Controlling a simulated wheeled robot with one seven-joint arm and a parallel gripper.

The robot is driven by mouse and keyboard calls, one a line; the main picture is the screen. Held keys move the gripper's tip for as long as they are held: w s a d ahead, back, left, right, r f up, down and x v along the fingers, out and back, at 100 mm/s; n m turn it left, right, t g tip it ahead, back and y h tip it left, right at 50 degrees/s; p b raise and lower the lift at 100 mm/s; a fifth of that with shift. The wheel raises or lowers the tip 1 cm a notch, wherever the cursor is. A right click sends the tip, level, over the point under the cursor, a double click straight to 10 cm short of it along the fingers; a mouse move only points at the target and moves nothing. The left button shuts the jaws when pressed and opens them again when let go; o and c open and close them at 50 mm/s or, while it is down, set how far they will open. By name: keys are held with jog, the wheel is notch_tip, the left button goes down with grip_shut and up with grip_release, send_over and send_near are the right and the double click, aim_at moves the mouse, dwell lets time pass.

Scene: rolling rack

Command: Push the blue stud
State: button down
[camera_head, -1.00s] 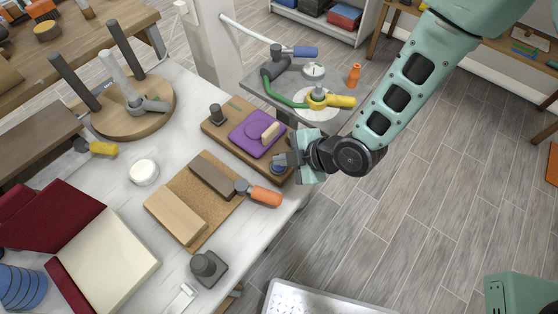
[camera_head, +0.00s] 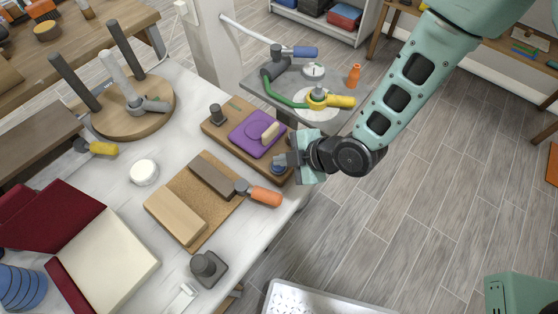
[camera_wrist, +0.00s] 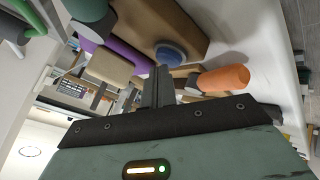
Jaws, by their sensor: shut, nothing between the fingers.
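The blue stud (camera_head: 278,168) is a small round blue knob on the right end of a brown wooden board (camera_head: 214,128). In the wrist view the blue stud (camera_wrist: 170,54) shows as a blue disc just beyond the fingertips. My gripper (camera_head: 280,160) is shut and empty, with its fingers at the stud and partly covering it in the head view. In the wrist view the shut fingers (camera_wrist: 158,75) end just short of the stud in the picture; I cannot tell whether they touch it.
A purple plate (camera_head: 246,136) with a tan handle lies on the same board. An orange-handled tool (camera_head: 264,196) lies close in front, by a cork mat with wooden blocks (camera_head: 172,210). A grey side table (camera_head: 256,88) with pipes stands behind. Open floor lies to the right.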

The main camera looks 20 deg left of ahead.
jog(key=shift+f, duration=0.1)
dwell(0.3)
jog(key=shift+f+b, duration=0.45)
jog(key=shift+b, duration=0.15)
jog(key=shift+d, duration=0.1)
jog(key=shift+r, duration=0.35)
jog(key=shift+r+p, duration=1.75)
jog(key=shift+r, duration=1.35)
